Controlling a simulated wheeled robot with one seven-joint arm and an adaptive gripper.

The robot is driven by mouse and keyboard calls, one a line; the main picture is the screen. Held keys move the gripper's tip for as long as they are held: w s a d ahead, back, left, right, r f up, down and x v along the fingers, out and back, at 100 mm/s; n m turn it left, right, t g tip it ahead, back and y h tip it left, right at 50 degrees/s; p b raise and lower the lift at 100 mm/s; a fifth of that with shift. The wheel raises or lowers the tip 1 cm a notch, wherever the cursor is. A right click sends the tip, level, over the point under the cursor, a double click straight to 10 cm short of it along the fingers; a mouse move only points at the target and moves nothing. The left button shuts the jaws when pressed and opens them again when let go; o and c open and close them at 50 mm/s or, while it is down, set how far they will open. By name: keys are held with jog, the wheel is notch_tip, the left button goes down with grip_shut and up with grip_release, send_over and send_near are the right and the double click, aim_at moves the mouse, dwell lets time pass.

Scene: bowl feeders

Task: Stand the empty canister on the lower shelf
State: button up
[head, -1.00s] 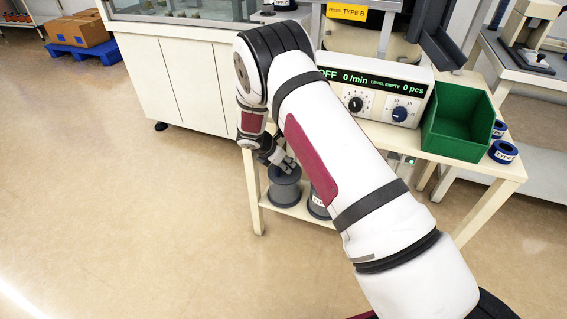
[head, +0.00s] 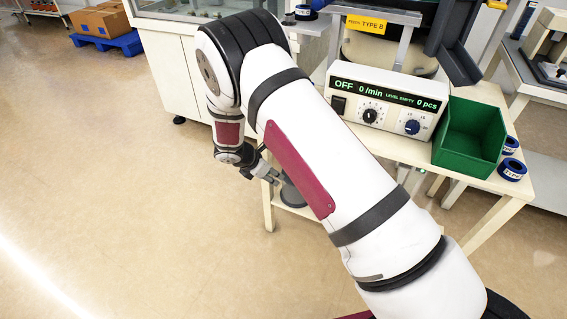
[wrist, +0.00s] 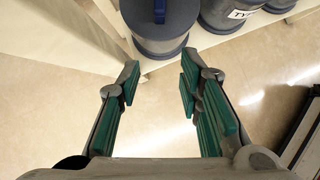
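A grey canister (head: 293,196) stands upright on the lower shelf of the feeder table, partly hidden behind my arm in the head view. In the wrist view the same canister (wrist: 160,42) is at the top, with a blue handle on its lid. A second grey canister (wrist: 232,14) with a white label stands to its right. My gripper (wrist: 160,84) is open and empty. Its green-padded fingers point at the first canister with floor showing between them, apart from it. In the head view my gripper (head: 272,177) is just left of the canister.
The feeder's control box (head: 388,100) reads OFF and stands on the table top. A green bin (head: 470,135) and blue-and-white rings (head: 512,169) are to its right. A pale table leg (head: 268,207) is near the gripper.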

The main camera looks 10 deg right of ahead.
jog(key=shift+s+a, duration=0.7)
jog(key=shift+a, duration=0.35)
jog(key=s+d+r+m+g, duration=0.1)
jog(key=s+d+r+m, duration=0.15)
jog(key=r, duration=0.55)
jog(key=s+d+r+m, duration=0.2)
jog(key=d+r+m, duration=0.2)
jog(key=r, duration=0.3)
jog(key=s+d+r+m+g, duration=0.1)
jog(key=s+d+r+m, duration=0.15)
jog(key=r, duration=0.55)
jog(key=s+d+r+m, duration=0.4)
jog(key=s+r+m, duration=0.1)
jog(key=s+r, duration=0.3)
jog(key=s+d+r+m+g+y, duration=0.1)
jog(key=s+r+m, duration=0.15)
jog(key=s, duration=0.45)
jog(key=s+d+r+m+y, duration=0.1)
jog(key=s+r+m+y, duration=0.1)
jog(key=s+r, duration=0.35)
jog(key=s+a+m+y, duration=0.1)
jog(key=s+m, duration=0.2)
jog(key=s, duration=0.6)
jog(key=s+a+f+m+y, duration=0.1)
jog(key=s+m, duration=0.2)
jog(key=s, duration=0.6)
jog(key=shift+a+f+y, duration=0.25)
jog(key=shift+a+y, duration=0.05)
jog(key=shift+w, duration=0.1)
